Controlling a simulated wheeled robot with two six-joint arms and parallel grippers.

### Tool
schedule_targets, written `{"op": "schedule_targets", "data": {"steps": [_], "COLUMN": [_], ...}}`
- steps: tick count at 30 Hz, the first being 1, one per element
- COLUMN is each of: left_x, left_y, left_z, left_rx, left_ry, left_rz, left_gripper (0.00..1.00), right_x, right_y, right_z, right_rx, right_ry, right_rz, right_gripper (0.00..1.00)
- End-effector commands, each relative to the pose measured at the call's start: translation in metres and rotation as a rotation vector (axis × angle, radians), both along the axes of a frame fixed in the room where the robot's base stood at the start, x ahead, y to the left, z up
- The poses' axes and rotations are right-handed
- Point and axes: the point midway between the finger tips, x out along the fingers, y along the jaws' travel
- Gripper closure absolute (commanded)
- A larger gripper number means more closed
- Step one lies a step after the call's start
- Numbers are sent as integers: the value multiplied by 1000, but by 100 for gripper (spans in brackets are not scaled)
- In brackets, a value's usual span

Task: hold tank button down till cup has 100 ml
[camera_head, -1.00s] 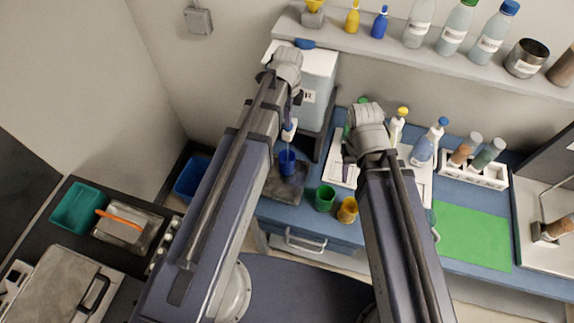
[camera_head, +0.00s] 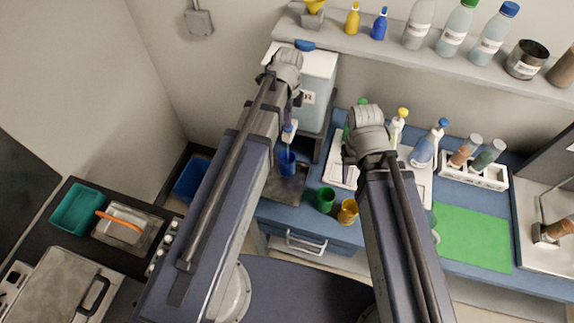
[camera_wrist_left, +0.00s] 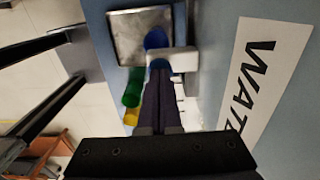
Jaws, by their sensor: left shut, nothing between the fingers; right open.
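The white water tank (camera_head: 320,72) stands at the back left of the bench, and its lettered label shows in the left wrist view (camera_wrist_left: 262,80). Its white tap (camera_head: 289,138) is above the blue cup (camera_head: 287,163), which stands on a grey metal plate (camera_head: 284,190). In the left wrist view the cup (camera_wrist_left: 154,37) is partly hidden behind the tap (camera_wrist_left: 181,58). My left gripper (camera_wrist_left: 160,72) is shut and empty, its fingertips at the tap's top; contact with the button is hidden. The water level is not visible. My right gripper (camera_head: 349,158) is open and empty above the bench.
A green cup (camera_head: 325,199) and a yellow cup (camera_head: 347,211) stand right of the plate. Spray bottles (camera_head: 425,150) and a white tube rack (camera_head: 474,171) are further right. A green mat (camera_head: 470,237) lies clear. A shelf (camera_head: 440,62) with bottles runs above.

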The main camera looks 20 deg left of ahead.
Motion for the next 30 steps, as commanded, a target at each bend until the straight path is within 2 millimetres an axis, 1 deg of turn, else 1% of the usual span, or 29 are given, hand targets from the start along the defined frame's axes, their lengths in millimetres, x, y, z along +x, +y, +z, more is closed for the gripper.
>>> {"op": "schedule_targets", "data": {"steps": [11, 14, 17, 30], "left_x": [0, 0, 0, 0], "left_y": [0, 0, 0, 0], "left_z": [0, 3, 12, 63], "left_rx": [0, 0, 0, 0], "left_ry": [1, 1, 1, 0], "left_rz": [0, 0, 0, 0], "left_gripper": [100, 100, 100, 100], "right_x": [0, 0, 0, 0], "right_y": [0, 0, 0, 0], "right_z": [0, 4, 12, 63], "right_rx": [-1, 0, 0, 0], "right_ry": [-1, -1, -1, 1], "right_rz": [1, 1, 1, 3], "right_gripper": [50, 50, 50, 50]}}
